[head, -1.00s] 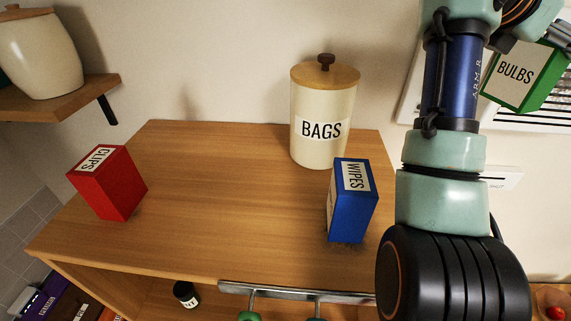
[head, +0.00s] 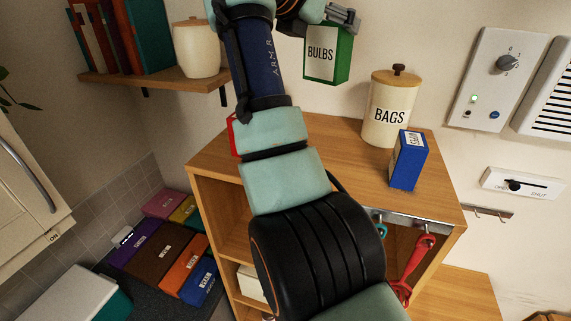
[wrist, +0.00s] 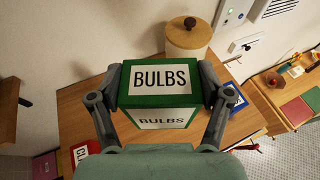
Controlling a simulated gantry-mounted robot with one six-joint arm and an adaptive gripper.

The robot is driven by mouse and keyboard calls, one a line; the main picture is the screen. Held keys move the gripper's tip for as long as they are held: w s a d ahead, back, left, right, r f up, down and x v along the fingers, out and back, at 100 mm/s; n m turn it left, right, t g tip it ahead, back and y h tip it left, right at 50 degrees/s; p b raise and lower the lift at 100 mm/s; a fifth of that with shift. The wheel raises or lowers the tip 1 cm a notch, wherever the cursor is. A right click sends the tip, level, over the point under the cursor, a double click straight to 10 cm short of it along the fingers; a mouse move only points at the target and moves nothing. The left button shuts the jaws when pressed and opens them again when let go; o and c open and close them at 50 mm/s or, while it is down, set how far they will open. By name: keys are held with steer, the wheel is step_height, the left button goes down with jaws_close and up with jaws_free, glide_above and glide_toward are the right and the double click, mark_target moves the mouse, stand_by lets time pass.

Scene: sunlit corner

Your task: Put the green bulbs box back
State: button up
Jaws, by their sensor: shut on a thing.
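The green bulbs box (head: 328,56) has white labels reading BULBS. My gripper (head: 342,16) is shut on it and holds it in the air, above the level of the wooden cabinet top (head: 340,148). In the wrist view the green bulbs box (wrist: 160,101) sits between the two fingers of my gripper (wrist: 158,84), with its label upright to the camera. The cabinet top (wrist: 85,107) shows below and behind it.
A red CLIPS box (wrist: 83,152) is mostly hidden by my arm in the head view. A wall shelf (head: 150,84) holds books and a cream jar (head: 196,50).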

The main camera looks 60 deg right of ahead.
step_height(320, 180, down, 20)
steer(key=p, duration=0.2)
steer(key=shift+d, duration=0.1)
steer(key=o, duration=1.2)
steer(key=shift+f, duration=0.15)
steer(key=b+v, duration=0.3)
steer(key=v, duration=0.9)
steer(key=shift+s, duration=0.1)
